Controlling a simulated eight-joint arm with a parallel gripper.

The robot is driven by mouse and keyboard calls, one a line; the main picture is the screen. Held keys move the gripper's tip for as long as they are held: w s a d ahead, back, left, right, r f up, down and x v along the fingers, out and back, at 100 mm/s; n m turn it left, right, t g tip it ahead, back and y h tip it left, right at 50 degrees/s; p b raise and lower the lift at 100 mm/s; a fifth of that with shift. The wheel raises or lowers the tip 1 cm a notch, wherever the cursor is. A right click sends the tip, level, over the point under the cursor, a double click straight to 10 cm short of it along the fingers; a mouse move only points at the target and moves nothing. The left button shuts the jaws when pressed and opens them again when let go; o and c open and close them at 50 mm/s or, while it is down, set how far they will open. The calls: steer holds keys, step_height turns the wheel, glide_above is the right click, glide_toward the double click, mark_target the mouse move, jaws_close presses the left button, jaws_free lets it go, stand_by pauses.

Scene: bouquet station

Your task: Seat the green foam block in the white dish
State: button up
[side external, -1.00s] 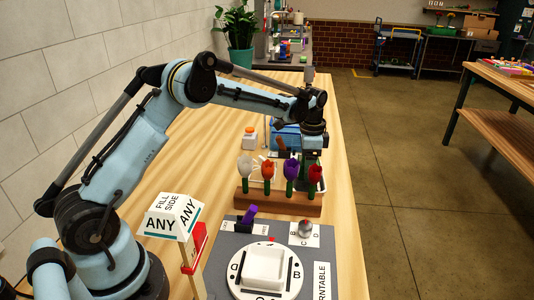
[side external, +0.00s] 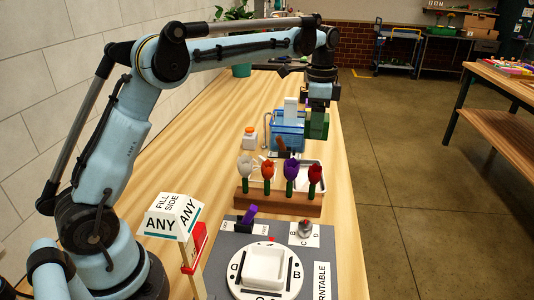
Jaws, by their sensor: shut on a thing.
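The green foam block (side external: 322,122) is held up at the back right of the bench, above the tabletop. My gripper (side external: 319,104) is shut on it, pointing down; its fingertips are hard to make out against the block. The white dish (side external: 264,268), square with a raised rim, sits empty on the round white turntable (side external: 240,284) at the front. The block is well behind the dish and higher than it.
A wooden rack (side external: 278,202) with several tulips stands between block and dish, with a white tray (side external: 308,174) behind it. A blue container (side external: 287,132) is left of the block. An "ANY" sign (side external: 171,219) stands front left.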

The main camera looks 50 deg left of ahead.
steer(key=s+d+m, duration=0.1)
steer(key=s+d, duration=0.1)
steer(key=s+d+r+m, duration=0.1)
steer(key=s+d+m, duration=0.1)
steer(key=d, duration=0.1)
steer(key=s+d+r+m, duration=0.1)
steer(key=s+d+m, duration=0.1)
steer(key=shift+s+d+r, duration=0.1)
steer(key=shift+s+d, duration=0.15)
steer(key=shift+d, duration=0.15)
steer(key=s+d+f+m, duration=0.2)
steer(key=s+d+m, duration=0.3)
steer(key=s, duration=0.6)
steer(key=s+d+f+m, duration=0.1)
steer(key=s+d+m, duration=0.2)
steer(key=s+m, duration=0.6)
steer(key=shift+n, duration=0.7)
steer(key=shift+s+d+f, duration=0.1)
steer(key=shift+s+f, duration=0.1)
steer(key=shift+f, duration=2.2)
steer(key=shift+s+f, duration=0.15)
steer(key=shift+f, duration=2.25)
steer(key=shift+f, duration=0.1)
steer(key=o, duration=1.2)
steer(key=shift+o, duration=0.5)
